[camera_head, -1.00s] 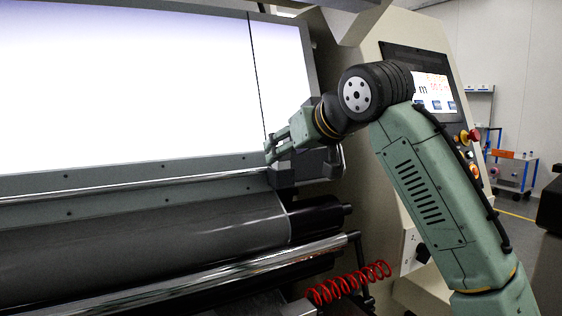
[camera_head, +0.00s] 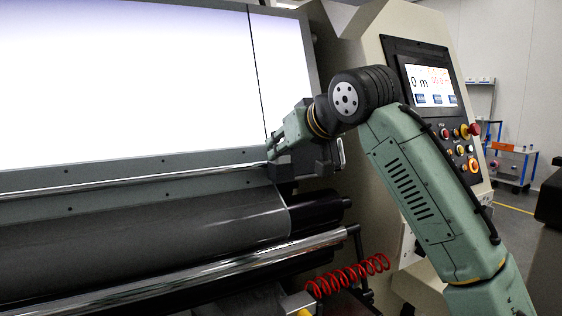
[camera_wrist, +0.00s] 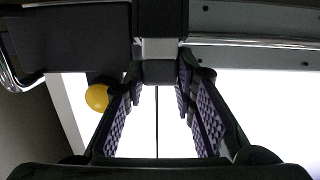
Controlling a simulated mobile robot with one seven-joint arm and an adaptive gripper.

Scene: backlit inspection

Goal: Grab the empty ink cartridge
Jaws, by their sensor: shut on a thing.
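My gripper (camera_head: 272,150) is at the right end of the machine's rail, below the bright panel. In the wrist view its two purple-padded fingers (camera_wrist: 160,72) converge on a dark block with a pale grey band, which I take to be the ink cartridge (camera_wrist: 160,48). The fingertips are shut on its near end. Its far part runs up out of the wrist view. In the head view a dark block shows just below the fingertips, but I cannot tell whether it is the cartridge or its mount. Whether the cartridge is empty does not show.
A bright backlit panel (camera_head: 120,85) fills the left. A chrome bar (camera_head: 180,270) and dark roller (camera_head: 150,235) lie below it. A red coiled hose (camera_head: 345,277) is at lower right. A control console (camera_head: 440,120) stands behind my arm. The wrist view shows a yellow knob (camera_wrist: 97,97).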

